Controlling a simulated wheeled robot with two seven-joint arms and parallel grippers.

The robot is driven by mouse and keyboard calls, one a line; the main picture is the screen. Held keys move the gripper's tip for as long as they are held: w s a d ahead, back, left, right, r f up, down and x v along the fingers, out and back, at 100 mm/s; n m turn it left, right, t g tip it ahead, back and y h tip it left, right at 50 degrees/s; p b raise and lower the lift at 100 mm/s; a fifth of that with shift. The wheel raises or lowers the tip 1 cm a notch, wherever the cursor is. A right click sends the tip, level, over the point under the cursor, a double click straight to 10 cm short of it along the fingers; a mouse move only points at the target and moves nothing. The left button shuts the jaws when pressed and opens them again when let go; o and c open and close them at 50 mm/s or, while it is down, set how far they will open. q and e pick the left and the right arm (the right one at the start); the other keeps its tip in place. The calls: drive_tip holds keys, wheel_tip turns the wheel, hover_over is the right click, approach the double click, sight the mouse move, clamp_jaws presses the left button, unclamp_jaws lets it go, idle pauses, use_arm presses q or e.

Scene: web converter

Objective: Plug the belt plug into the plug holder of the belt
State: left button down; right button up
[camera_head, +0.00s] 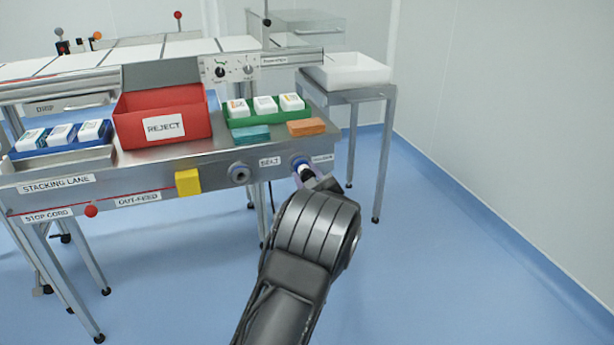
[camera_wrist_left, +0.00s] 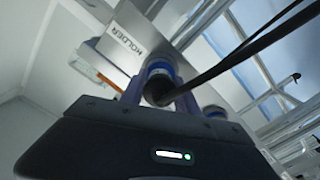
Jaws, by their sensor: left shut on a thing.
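The belt plug shows in the left wrist view as a dark body (camera_wrist_left: 158,90) with a blue and white ring around its front. My left gripper (camera_head: 307,176) is shut on it, with one finger on each side. The plug is at the panel front beside the HOLDER label (camera_head: 322,158), where a blue ring (camera_head: 299,162) shows. The fingers and plug hide the holder's opening, so I cannot tell how deep the plug sits. A grey round socket (camera_head: 239,173) is left of the BELT label (camera_head: 270,161). My right gripper is not in view.
A black cable (camera_wrist_left: 235,58) runs from the plug to the upper right in the left wrist view. A yellow block (camera_head: 188,182) and a red stop knob (camera_head: 91,211) are on the panel front. The red REJECT bin (camera_head: 140,130) stands above. The floor at right is clear.

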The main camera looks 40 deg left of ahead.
use_arm(q)
drive_tip(key=c, duration=0.8)
unclamp_jaws()
drive_tip(key=p+v, duration=0.2)
drive_tip(key=v, duration=0.4)
drive_tip(key=shift+d+r, duration=0.1)
drive_tip(key=shift+d, duration=0.15)
drive_tip(key=shift+s+d, duration=0.5)
